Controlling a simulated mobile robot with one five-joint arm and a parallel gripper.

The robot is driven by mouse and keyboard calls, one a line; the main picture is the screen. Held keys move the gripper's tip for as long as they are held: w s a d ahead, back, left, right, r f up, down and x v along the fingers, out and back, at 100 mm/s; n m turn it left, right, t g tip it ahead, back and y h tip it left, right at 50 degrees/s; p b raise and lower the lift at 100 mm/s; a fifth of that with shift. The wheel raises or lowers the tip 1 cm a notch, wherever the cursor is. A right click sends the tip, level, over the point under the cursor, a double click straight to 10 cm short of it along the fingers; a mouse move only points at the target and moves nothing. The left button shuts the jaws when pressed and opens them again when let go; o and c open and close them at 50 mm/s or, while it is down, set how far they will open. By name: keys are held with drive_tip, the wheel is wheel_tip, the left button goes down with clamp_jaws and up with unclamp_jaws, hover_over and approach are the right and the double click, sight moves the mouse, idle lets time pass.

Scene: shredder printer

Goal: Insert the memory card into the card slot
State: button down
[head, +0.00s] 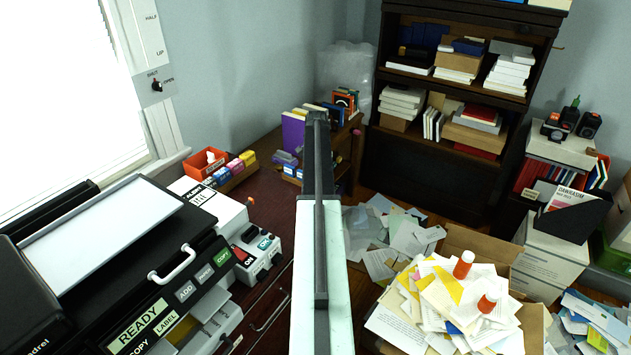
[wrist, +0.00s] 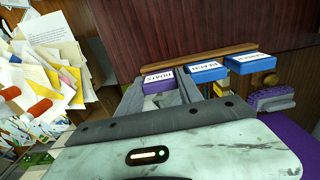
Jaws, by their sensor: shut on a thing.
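My gripper (wrist: 160,90) shows in the wrist view, with its grey fingers closed on a purple card (wrist: 158,82) whose white label seems to read "BOATS". The card is at the fingertips, close to a wooden strip (wrist: 190,66); whether it touches the strip I cannot tell. Two blue labelled cards (wrist: 207,72) (wrist: 248,64) sit along the strip to its right. In the head view my raised arm hides the gripper and the held card. I cannot make out a card slot in either view.
A dark copier (head: 150,270) with a "READY" panel stands at the left, beside a small white unit (head: 258,252) with red and teal buttons. Paper piles (head: 450,300) and a bookcase (head: 455,100) are to the right.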

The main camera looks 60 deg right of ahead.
wheel_tip(320, 180, up, 4)
drive_tip(key=p, duration=0.4)
drive_tip(key=shift+r, duration=0.15)
drive_tip(key=s+a, duration=1.1)
drive_tip(key=shift+s+r+p, duration=0.3)
drive_tip(key=shift+s, duration=0.05)
drive_tip(key=c, duration=1.6)
unclamp_jaws()
clamp_jaws()
